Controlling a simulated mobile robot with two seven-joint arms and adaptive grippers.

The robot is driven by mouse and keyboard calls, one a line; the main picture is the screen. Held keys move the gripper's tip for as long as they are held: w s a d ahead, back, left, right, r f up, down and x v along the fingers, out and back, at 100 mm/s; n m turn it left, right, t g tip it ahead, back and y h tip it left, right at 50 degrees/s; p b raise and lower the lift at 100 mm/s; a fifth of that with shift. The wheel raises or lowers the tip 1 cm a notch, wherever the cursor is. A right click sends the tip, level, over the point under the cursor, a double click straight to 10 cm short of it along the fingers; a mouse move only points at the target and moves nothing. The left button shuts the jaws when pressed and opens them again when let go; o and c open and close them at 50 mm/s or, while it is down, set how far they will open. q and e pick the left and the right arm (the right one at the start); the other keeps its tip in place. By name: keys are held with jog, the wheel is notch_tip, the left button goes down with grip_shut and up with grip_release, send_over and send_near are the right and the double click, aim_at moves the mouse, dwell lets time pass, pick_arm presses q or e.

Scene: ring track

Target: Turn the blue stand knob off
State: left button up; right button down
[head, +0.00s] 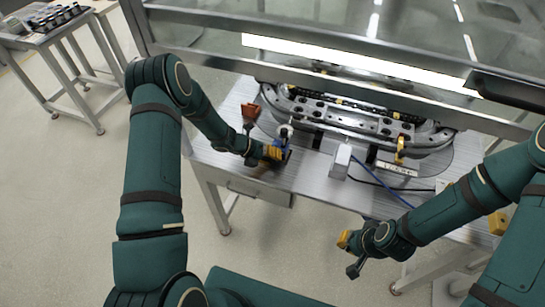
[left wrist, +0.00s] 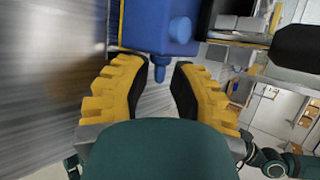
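The blue stand (left wrist: 155,28) fills the top middle of the left wrist view. Its small blue knob (left wrist: 159,68) points down between my left gripper's yellow fingers. My left gripper (left wrist: 157,82) is open, with a finger on each side of the knob and visible gaps to it. In the head view my left gripper (head: 280,154) is at the table's left part and hides most of the stand, with a bit of blue (head: 281,132) showing. My right gripper (head: 349,254) hangs at the table's front edge, fingers apart and empty.
A metal ring track (head: 360,125) lies on the grey table (head: 226,150). A red-brown piece (head: 250,112) is left of the stand. A white block (head: 341,160) and cables lie right of it. A metal frame (head: 330,45) crosses above. Another table (head: 45,35) stands far left.

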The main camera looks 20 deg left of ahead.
pick_arm(q)
jog(key=v, duration=1.1)
jog(key=shift+s+a+r, duration=0.2)
jog(key=shift+a+r, duration=0.05)
jog(key=shift+a, duration=0.05)
